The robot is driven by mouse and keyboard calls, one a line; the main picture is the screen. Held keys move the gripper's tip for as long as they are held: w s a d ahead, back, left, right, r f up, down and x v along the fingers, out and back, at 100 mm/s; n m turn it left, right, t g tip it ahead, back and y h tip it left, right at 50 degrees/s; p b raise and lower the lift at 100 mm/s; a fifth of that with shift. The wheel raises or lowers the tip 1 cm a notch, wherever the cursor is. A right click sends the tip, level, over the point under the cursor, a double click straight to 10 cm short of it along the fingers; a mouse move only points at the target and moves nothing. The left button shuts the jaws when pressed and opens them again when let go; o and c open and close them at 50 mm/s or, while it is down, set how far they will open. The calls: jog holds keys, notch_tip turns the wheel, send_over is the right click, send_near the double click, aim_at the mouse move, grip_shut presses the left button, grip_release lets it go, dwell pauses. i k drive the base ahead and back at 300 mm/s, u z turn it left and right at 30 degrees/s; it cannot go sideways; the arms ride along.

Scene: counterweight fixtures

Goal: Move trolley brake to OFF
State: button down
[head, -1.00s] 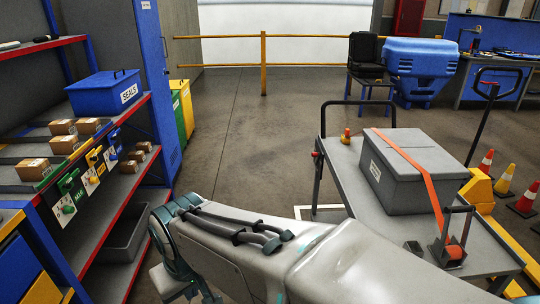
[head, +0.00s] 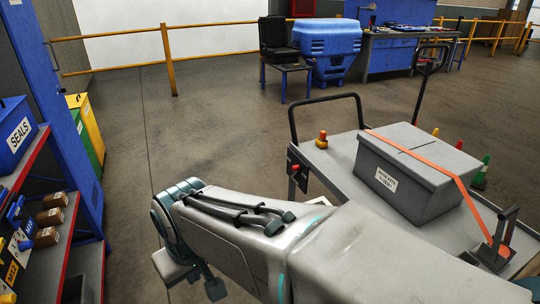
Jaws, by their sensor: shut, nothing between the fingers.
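The trolley (head: 325,160) stands at the right, a flat grey deck with a black push hoop at its far left end. A small red-knobbed part (head: 294,168) sits on its left side below the deck edge. It looks like the brake, but its markings and position are too small to read. My gripper (head: 214,288) is partly in view below my wrist at the lower left, pointing down, shut and empty. It is apart from the trolley, left of and nearer than the red knob. My forearm hides the trolley's near side.
A grey lidded box (head: 410,172) with an orange strap sits on the trolley, near a black ratchet bracket (head: 497,240). An orange-and-yellow knob (head: 321,140) stands on the deck. Shelves with a blue SEALS bin (head: 14,135) line the left. The floor between is clear.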

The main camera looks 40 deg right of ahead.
aim_at(296, 168)
jog(key=z, duration=0.75)
jog(key=i, duration=0.8)
jog(key=z, duration=1.2)
jog(key=i, duration=0.3)
jog(key=z, duration=0.4)
